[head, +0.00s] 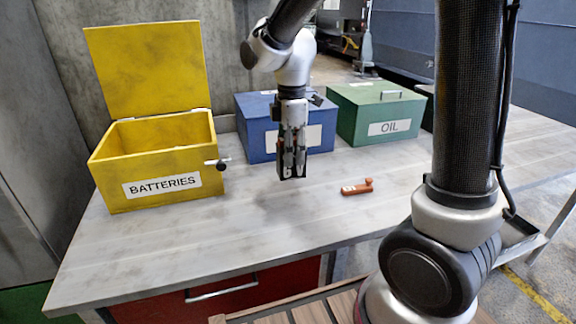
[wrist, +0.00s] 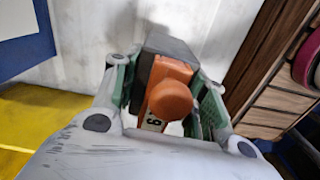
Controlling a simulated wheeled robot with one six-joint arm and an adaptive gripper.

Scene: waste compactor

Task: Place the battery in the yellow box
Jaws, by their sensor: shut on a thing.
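My gripper (head: 291,174) is shut on the battery (head: 285,172) and holds it above the table, between the yellow box and an orange item. In the wrist view the battery (wrist: 174,88) shows a dark grey block with an orange part, a round orange end and a partly hidden white label. Its underside is hidden. The yellow box (head: 110,180), labelled BATTERIES, stands on the table to the left of my gripper. Its lid (head: 146,68) is raised and its top is open. In the wrist view, yellow (wrist: 45,115) at the lower left appears to be this box.
A closed blue box (head: 255,130) stands behind my gripper, and a closed green OIL box (head: 365,125) is right of it. An orange item (head: 357,187) with a white label lies on the grey table (head: 200,240). The front left tabletop is clear.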

